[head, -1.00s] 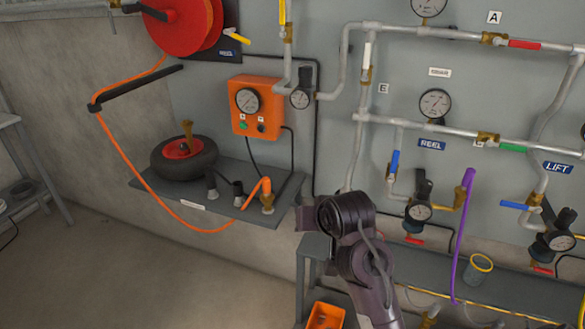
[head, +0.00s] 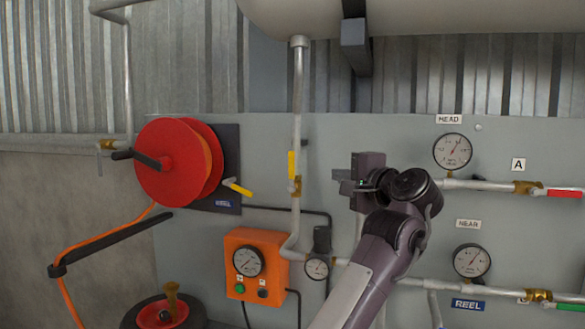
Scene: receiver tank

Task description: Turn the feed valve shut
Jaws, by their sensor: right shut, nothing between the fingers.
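No valve in view has a readable feed label. A valve with a yellow lever (head: 291,164) sits on the vertical pipe (head: 298,100) that comes down from the tank (head: 400,18). Its lever stands upright, in line with the pipe. My right gripper (head: 345,182) is shut and empty, in front of the panel just right of that valve and apart from it in the picture. My arm and wrist hide part of the pipework behind them. My left gripper is not in view.
A red hose reel (head: 172,160) with another yellow lever (head: 238,187) is at left. An orange box (head: 252,264) with a gauge is below. At right are the HEAD gauge (head: 453,152), the NEAR gauge (head: 471,261) and a red-handled valve (head: 563,192).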

